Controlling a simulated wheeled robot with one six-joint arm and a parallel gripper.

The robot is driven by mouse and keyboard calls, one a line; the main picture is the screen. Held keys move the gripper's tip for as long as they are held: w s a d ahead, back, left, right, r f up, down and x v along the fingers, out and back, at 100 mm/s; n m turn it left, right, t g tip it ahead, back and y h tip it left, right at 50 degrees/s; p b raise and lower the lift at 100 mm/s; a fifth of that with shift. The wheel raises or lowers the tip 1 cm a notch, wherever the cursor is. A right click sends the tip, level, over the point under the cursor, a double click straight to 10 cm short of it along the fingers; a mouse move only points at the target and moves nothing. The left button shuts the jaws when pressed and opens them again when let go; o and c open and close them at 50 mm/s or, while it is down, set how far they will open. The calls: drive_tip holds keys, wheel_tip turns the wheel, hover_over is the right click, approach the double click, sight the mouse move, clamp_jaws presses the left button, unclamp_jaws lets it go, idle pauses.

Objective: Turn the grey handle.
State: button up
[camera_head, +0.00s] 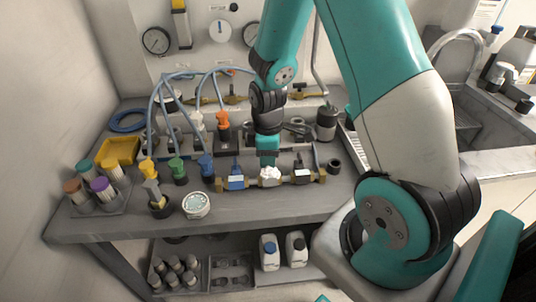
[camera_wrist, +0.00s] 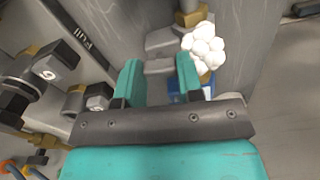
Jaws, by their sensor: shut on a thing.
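My gripper (camera_head: 268,157) points down over the bench, just behind the front row of valves. In the wrist view its two teal fingers (camera_wrist: 158,72) stand apart, with a grey block-like piece (camera_wrist: 160,66) between their tips. This piece appears to be the grey handle, and the fingers are closed on it. In the head view the handle is hidden behind my gripper, so its angle is hard to tell. A white lobed knob (camera_wrist: 204,52) on a brass valve is close beside the right finger; it also shows in the head view (camera_head: 270,173).
Grey-capped fittings (camera_wrist: 95,96) lie left of my fingers. Blue hoses (camera_head: 182,76), an orange-topped part (camera_head: 222,118) and a round gauge (camera_head: 196,205) stand on the bench.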

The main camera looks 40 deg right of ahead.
drive_tip(key=m+p, duration=0.1)
drive_tip(key=m, duration=0.3)
drive_tip(key=shift+r, duration=0.1)
drive_tip(key=m, duration=0.4)
drive_tip(key=shift+p, duration=0.3)
drive_tip(key=m, duration=0.4)
drive_tip(key=shift+m+p, duration=0.3)
drive_tip(key=shift+p, duration=0.05)
drive_tip(key=shift+m, duration=1.8)
drive_tip(key=o, duration=0.9)
drive_tip(key=shift+o, duration=0.2)
